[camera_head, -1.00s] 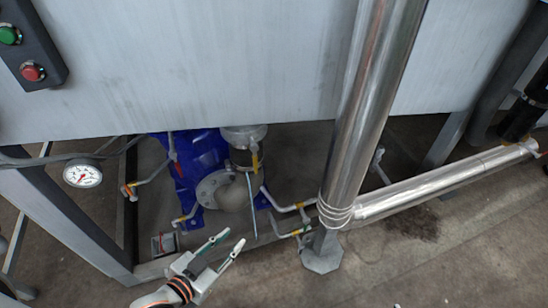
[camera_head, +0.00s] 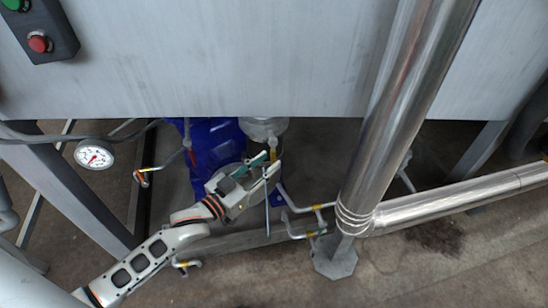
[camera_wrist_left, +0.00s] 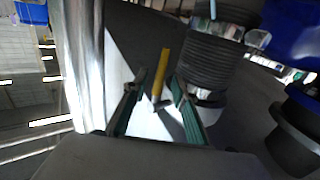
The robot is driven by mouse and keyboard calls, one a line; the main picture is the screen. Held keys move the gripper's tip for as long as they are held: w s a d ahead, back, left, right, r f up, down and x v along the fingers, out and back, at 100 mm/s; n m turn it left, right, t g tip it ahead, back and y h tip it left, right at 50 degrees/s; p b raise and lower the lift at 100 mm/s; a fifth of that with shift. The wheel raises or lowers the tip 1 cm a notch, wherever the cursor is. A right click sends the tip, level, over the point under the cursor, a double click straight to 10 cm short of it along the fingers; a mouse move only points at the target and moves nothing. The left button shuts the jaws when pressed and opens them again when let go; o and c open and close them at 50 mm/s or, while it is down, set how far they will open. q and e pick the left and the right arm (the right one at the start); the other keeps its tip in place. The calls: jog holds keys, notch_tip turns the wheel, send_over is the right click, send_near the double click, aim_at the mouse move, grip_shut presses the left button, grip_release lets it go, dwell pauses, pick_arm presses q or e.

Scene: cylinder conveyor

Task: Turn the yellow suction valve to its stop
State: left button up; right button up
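A small yellow valve handle (camera_head: 273,154) shows beside the blue pump (camera_head: 205,150), under the grey panel. In the left wrist view the yellow handle (camera_wrist_left: 161,72) stands lengthwise between the two green-padded fingers, with a gap on both sides. My left gripper (camera_head: 263,165) reaches up from the lower left, with its fingertips close to the handle. The fingers are apart, also in the left wrist view (camera_wrist_left: 152,97); I cannot tell whether the handle's depth is within the fingers. The arm hides part of the pump and its flange. My right gripper is out of view.
A thick shiny pipe (camera_head: 395,120) slants down right of the gripper, with a horizontal pipe (camera_head: 460,202) joined to it. Smaller yellow-handled valves (camera_head: 318,207) sit near its base. A pressure gauge (camera_head: 94,155) hangs left. The grey panel (camera_head: 220,60) overhangs above.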

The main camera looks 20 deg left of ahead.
aim_at(273, 158)
pick_arm(q)
jog(key=shift+x, duration=1.55)
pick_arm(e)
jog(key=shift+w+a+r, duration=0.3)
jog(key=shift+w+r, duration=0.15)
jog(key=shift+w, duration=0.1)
